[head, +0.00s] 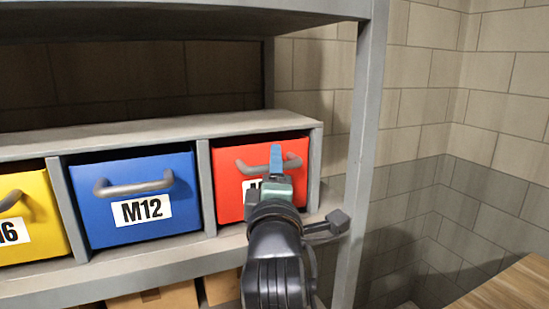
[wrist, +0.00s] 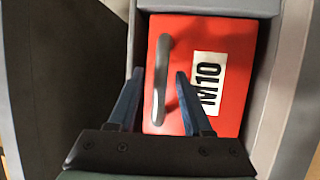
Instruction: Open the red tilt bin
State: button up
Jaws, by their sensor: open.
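The red tilt bin (head: 231,188) sits in the right compartment of the shelf unit, its front within the frame like the bins beside it. Its grey curved handle (head: 248,168) runs across the upper front and is partly hidden by my gripper (head: 278,158). In the wrist view the red bin (wrist: 175,110) shows a white M10 label (wrist: 208,84). My gripper (wrist: 160,74) is open, its two blue fingers on either side of the handle (wrist: 161,75) in the picture. I cannot tell whether the fingertips reach past the bar or touch it.
A blue M12 bin (head: 135,210) and a yellow bin (head: 30,215) stand to the left, both with handles. A grey shelf post (head: 362,150) rises close to the right of my arm. Cardboard boxes (head: 160,298) sit below. A wooden surface (head: 510,290) is at the lower right.

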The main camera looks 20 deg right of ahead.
jog(key=shift+w+d, duration=0.1)
jog(key=shift+w, duration=0.1)
grip_shut()
dwell(1.4)
